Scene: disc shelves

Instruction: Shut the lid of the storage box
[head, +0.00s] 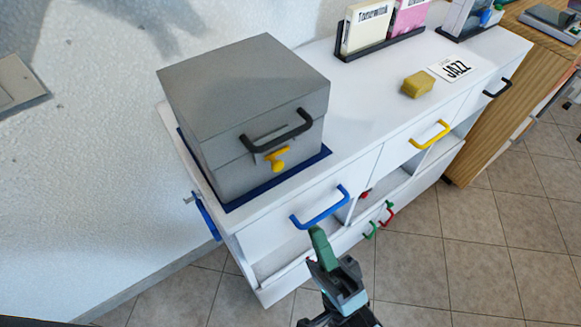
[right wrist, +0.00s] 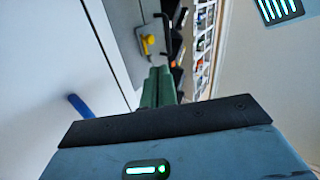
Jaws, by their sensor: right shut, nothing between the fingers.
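The grey storage box (head: 225,165) stands on a blue mat (head: 285,178) at the left end of the white cabinet. Its lid (head: 245,85) lies flat on top and looks shut. The lid has a black handle (head: 282,135), and a yellow latch (head: 278,160) hangs on the front below it. In the right wrist view, the latch (right wrist: 148,45) and part of the box (right wrist: 125,30) show beyond the fingers. My right gripper (head: 320,240) is shut and empty, in front of the cabinet, below and to the right of the box, apart from it. My left gripper is not in view.
The white cabinet (head: 375,100) has drawers with blue (head: 320,207), yellow (head: 430,135) and black handles. A yellow block (head: 417,84) and a JAZZ card (head: 456,68) lie on its top. Disc holders stand at the back. The tiled floor in front is clear.

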